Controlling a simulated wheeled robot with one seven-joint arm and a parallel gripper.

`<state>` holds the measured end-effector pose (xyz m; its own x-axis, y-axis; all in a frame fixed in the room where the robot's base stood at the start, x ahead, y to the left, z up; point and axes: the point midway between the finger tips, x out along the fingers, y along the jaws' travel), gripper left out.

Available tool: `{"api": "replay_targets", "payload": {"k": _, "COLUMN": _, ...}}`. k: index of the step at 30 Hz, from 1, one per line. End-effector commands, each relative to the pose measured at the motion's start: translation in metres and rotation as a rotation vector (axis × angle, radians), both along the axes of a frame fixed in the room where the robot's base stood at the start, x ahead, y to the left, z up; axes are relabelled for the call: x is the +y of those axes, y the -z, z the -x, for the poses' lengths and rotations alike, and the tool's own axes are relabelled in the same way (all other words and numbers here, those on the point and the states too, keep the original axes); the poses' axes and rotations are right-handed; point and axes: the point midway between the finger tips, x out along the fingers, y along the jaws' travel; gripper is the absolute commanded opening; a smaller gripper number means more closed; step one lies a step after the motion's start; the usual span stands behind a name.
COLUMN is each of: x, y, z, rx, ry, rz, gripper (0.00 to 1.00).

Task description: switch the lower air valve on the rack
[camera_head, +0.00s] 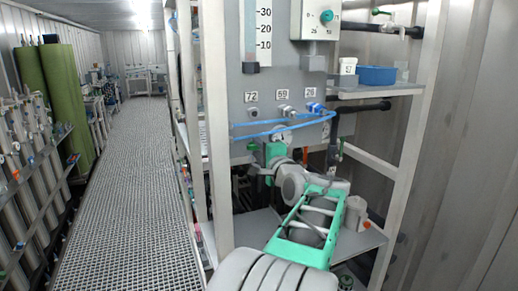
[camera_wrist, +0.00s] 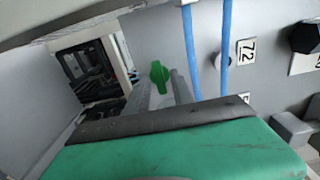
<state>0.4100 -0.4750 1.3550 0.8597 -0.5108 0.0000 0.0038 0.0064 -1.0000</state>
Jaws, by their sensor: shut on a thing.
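The lower air valve's green handle (camera_wrist: 158,76) shows in the wrist view, upright between the tips of my gripper's two grey fingers. My gripper (camera_wrist: 160,92) is shut on this handle. In the head view my gripper (camera_head: 254,168) reaches the lower left part of the rack's grey panel (camera_head: 288,85), below the 72 label. There its green and grey wrist hides most of the handle and the valve body.
Blue hoses (camera_head: 280,134) run across the panel close above my gripper and pass beside it in the wrist view. A rack post (camera_head: 217,130) stands just left. The grated aisle (camera_head: 135,180) is clear.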

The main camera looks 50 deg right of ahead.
Motion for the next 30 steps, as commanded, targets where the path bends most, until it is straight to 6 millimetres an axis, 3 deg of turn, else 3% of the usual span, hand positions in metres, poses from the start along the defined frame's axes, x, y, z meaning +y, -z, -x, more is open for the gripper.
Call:
{"api": "replay_targets", "payload": {"k": 12, "x": 0.000, "y": 0.000, "z": 0.000, "rx": -0.005, "ry": 0.000, "rz": -0.008, "gripper": 0.00}}
{"api": "replay_targets", "payload": {"k": 13, "x": 0.000, "y": 0.000, "z": 0.000, "rx": -0.005, "ry": 0.000, "rz": -0.008, "gripper": 0.30}}
{"api": "replay_targets", "payload": {"k": 14, "x": 0.000, "y": 0.000, "z": 0.000, "rx": -0.005, "ry": 0.000, "rz": -0.008, "gripper": 0.33}}
{"api": "replay_targets", "payload": {"k": 23, "x": 0.001, "y": 0.001, "z": 0.003, "rx": -0.004, "ry": 0.001, "rz": -0.007, "gripper": 0.34}}
{"api": "replay_targets", "payload": {"k": 30, "x": 0.022, "y": 0.004, "z": 0.041, "rx": -0.004, "ry": 0.006, "rz": -0.005, "gripper": 0.34}}
